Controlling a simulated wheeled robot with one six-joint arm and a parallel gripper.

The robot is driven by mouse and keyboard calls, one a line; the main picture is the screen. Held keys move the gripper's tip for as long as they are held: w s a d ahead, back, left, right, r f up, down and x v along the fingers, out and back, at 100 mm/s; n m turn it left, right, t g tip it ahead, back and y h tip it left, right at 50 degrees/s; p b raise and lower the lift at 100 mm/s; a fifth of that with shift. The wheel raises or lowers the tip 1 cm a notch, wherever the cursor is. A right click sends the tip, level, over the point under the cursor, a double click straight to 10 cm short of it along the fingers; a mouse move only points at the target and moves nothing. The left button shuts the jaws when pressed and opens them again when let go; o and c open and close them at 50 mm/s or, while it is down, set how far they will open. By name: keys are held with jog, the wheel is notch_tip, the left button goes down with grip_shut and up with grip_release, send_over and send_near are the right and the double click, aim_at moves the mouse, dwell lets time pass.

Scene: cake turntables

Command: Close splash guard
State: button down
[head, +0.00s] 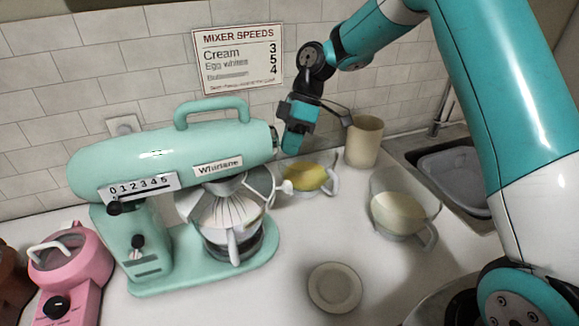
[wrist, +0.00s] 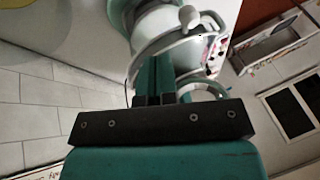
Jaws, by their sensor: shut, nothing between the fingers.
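The mint-green stand mixer (head: 170,160) stands on the counter at the left in the head view. Its pale splash guard (head: 212,208) sits under the head, above and around the bowl (head: 232,245). A see-through section of the guard sticks out to the right, with a white knob (head: 286,187) at its end. My gripper (head: 292,146) is shut and empty, just right of the mixer head's front end and above the knob. In the wrist view, my gripper (wrist: 155,60) points at a curved rim with a rounded knob (wrist: 190,17). I cannot tell whether the fingers touch it.
A yellow-filled cup (head: 305,178) stands behind the guard. A beige canister (head: 363,142) holding a utensil, a clear jug (head: 402,212) and a small plate (head: 334,287) are to the right. A pink appliance (head: 72,265) is at left. The sink (head: 455,170) is at far right.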

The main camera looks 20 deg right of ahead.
aim_at(285, 182)
jog(key=shift+s+a+f+p, duration=0.25)
jog(key=shift+s+f+p, duration=0.05)
jog(key=shift+s+f, duration=0.3)
jog(key=shift+s+a+f+p, duration=0.25)
jog(key=shift+s+a+f, duration=0.05)
jog(key=shift+s+f, duration=0.3)
jog(key=shift+s+a+f+p, duration=0.3)
jog(key=shift+s+f, duration=0.2)
jog(key=shift+s, duration=0.15)
jog(key=shift+s, duration=0.1)
jog(key=shift+s+a+m, duration=0.1)
jog(key=shift+s+m, duration=0.3)
